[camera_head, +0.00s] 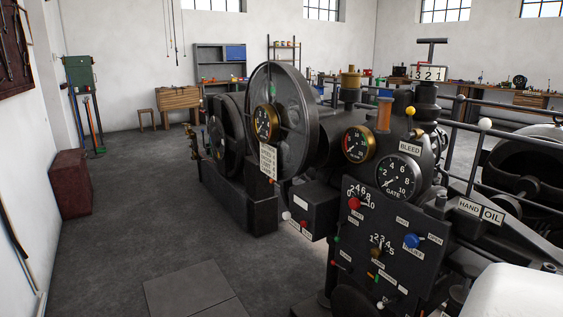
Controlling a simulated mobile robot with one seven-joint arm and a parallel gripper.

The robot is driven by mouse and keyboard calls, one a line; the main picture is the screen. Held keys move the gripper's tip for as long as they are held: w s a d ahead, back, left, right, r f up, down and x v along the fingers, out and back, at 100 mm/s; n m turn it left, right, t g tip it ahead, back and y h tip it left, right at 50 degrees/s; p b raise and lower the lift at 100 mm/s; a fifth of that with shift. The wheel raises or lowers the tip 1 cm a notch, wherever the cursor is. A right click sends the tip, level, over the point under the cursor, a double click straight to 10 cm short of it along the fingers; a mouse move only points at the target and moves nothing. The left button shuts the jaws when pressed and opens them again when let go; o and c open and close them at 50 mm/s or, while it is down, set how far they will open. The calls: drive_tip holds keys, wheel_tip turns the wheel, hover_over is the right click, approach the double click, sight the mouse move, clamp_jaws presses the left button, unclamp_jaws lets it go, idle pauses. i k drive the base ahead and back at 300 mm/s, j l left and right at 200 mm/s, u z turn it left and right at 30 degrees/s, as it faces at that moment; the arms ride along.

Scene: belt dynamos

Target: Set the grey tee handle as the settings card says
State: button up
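A dark grey tee handle (432,41) stands upright on a stem at the top of the machine, right of centre. Just below its crossbar is a white plate marked 3 2 1 (431,73), with a small red mark near the 3. A white card with several lines of print (268,161) hangs in front of the large flywheel; its text is too small to read surely. I cannot tell if it is the settings card. My gripper is not in view.
The dark machine fills the middle and right, with dials (358,144), a black control panel (385,235) with coloured knobs, and HAND and OIL labels. Open grey floor (120,215) lies to the left, beside a brown box (71,184).

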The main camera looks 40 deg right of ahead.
sight(433, 41)
drive_tip(key=i+j+z, duration=0.15)
drive_tip(key=i+z, duration=0.3)
drive_tip(key=i+j+z, duration=0.25)
drive_tip(key=z, duration=0.25)
drive_tip(key=i+j+z, duration=0.3)
drive_tip(key=j+z, duration=0.15)
drive_tip(key=i+j+z, duration=0.2)
drive_tip(key=j+z, duration=0.3)
